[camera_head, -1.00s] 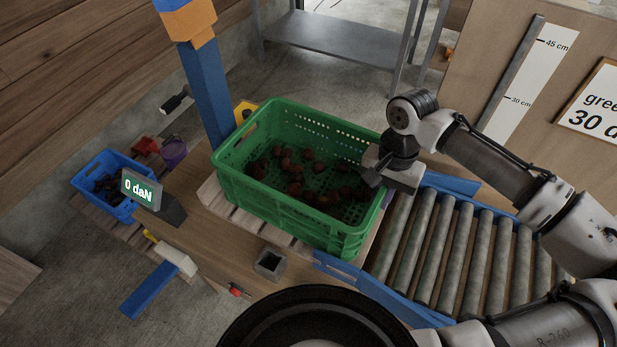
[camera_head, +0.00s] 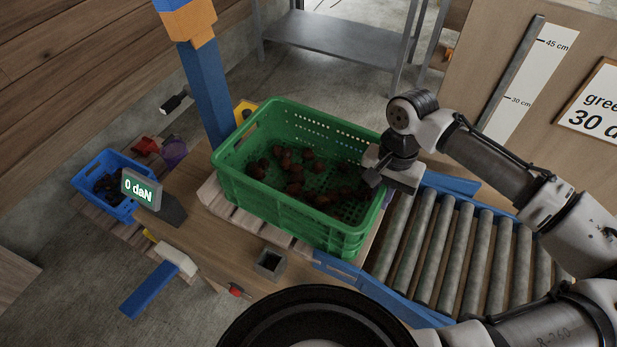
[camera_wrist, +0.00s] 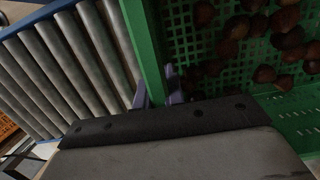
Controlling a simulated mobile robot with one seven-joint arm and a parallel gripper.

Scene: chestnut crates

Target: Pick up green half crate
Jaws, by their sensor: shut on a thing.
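The green half crate (camera_head: 290,222) stands on a wooden pallet at the middle of the head view, with several brown chestnuts (camera_head: 295,175) spread over its floor. My gripper (camera_head: 378,178) is at the crate's right end wall. It is shut on the crate's rim; in the wrist view the two fingers (camera_wrist: 160,90) sit on either side of the green rim (camera_wrist: 147,45). The crate looks about level. The fingertips are hidden in the head view, and I cannot tell if the crate is clear of the pallet.
A roller conveyor (camera_head: 450,250) with blue side rails runs right of the crate. A display reading "0 daN" (camera_head: 140,188) and a blue post (camera_head: 207,95) stand at the left. A smaller blue crate (camera_head: 108,205) lies further left. A grey square cup (camera_head: 270,262) is in front.

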